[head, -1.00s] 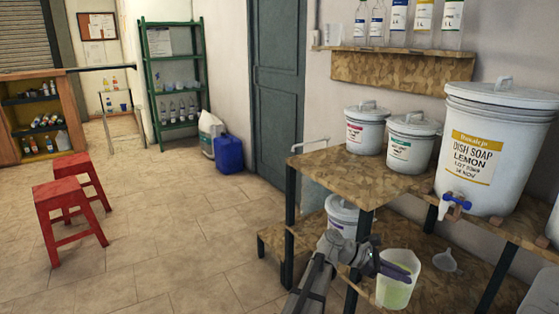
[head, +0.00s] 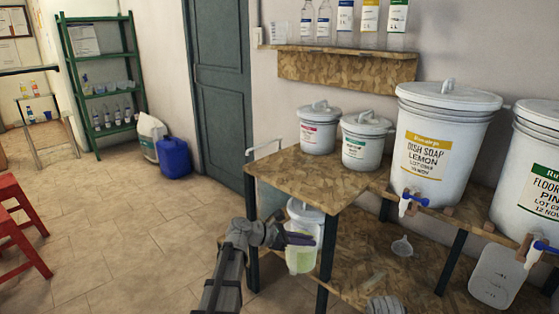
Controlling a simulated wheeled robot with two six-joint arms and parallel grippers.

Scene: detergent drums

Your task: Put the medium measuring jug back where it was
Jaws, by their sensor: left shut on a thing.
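The measuring jug (head: 300,259) is translucent and holds pale yellow-green liquid. My left gripper (head: 299,239) is shut on it near the upper part of its side. The jug appears upright, in front of a lidded white drum (head: 304,212) under the higher bench. I cannot tell whether its base touches anything. My right gripper's fingers are not visible; only a grey ribbed part, probably mine, shows at the bottom edge.
A funnel (head: 402,246) and a pale flat mark (head: 375,281) lie on the lower board (head: 350,255). Bench legs (head: 328,255) stand close beside the held jug. The dish soap drum (head: 440,145) and its blue tap overhang the right side. Open floor lies left.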

